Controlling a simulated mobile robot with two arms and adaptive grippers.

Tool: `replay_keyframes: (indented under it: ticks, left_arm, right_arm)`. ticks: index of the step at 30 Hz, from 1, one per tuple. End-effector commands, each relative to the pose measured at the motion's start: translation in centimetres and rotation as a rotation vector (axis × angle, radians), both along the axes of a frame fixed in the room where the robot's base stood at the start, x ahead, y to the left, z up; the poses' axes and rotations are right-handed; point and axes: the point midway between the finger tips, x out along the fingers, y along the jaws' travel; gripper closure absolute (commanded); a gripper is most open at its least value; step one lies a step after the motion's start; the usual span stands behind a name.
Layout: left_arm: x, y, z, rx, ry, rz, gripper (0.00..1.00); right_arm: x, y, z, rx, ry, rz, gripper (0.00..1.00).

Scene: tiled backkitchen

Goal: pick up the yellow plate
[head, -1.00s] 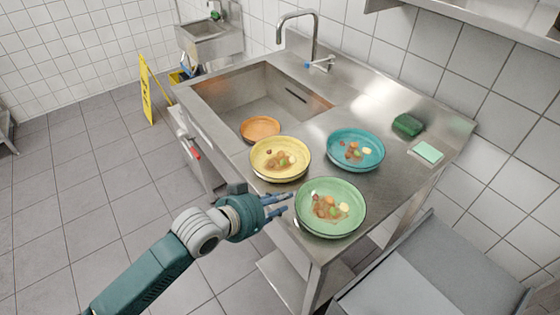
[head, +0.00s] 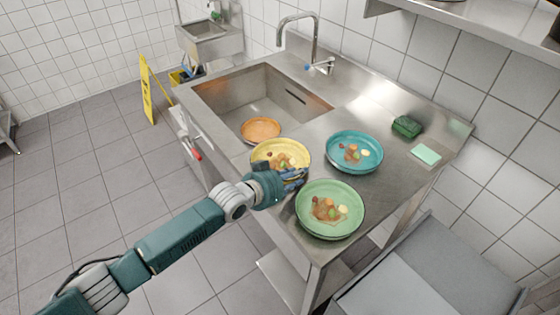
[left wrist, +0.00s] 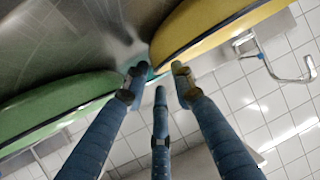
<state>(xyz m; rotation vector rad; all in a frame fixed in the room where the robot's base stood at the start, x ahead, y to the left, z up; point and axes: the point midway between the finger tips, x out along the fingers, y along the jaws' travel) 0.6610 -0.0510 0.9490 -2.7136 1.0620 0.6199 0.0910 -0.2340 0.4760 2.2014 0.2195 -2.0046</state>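The yellow plate (head: 268,150) holds several bits of food and stands on the steel counter beside the sink. My left gripper (head: 298,179) is open at its near right edge, between it and the green plate (head: 338,231). The gripper hides part of the yellow plate's near right rim. In the left wrist view, the three fingers (left wrist: 157,82) are spread with nothing between them. The yellow plate (left wrist: 215,25) is at the upper right there, close to the right fingertip; I cannot tell if they touch. The green plate (left wrist: 55,103) is at the left. My right gripper is not in view.
A teal plate (head: 372,164) with food stands to the right and an orange plate (head: 260,128) lies behind, at the sink (head: 235,100). A green sponge (head: 407,126) and a pale green pad (head: 426,154) lie at the counter's right. The tap (head: 313,45) rises behind.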

Motion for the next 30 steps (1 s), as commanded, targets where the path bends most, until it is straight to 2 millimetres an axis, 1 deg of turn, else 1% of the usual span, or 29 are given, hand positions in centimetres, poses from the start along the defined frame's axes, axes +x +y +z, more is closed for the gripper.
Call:
replay_keyframes:
  ticks: [2,5,13,14,15,17,18,30]
  left_arm:
    - [0.73,-0.75,-0.32,0.0,0.0,-0.001,0.74]
    - [1.27,-1.14,-0.7,-0.001,-0.001,0.0,0.74]
    - [1.39,-1.31,-0.91,0.0,0.0,-0.001,0.74]
    - [1.39,-1.31,-0.91,0.0,0.0,-0.001,0.76]
    - [1.39,-1.31,-0.91,0.0,0.0,-0.001,0.84]
    - [1.39,-1.31,-0.91,0.0,0.0,-0.001,0.96]
    - [1.4,-1.3,-0.9,-0.001,0.0,-0.001,1.0]
    - [1.41,-1.33,-0.69,-0.002,-0.001,-0.001,1.0]
  right_arm:
    - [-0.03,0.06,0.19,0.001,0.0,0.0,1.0]
    - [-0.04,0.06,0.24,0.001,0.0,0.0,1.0]
    - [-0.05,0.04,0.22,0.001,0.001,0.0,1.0]
    - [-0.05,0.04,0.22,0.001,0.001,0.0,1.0]
    - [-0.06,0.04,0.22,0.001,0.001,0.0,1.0]
    - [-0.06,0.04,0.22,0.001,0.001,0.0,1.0]
    - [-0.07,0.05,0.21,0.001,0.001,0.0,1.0]
    - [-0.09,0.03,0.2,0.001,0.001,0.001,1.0]
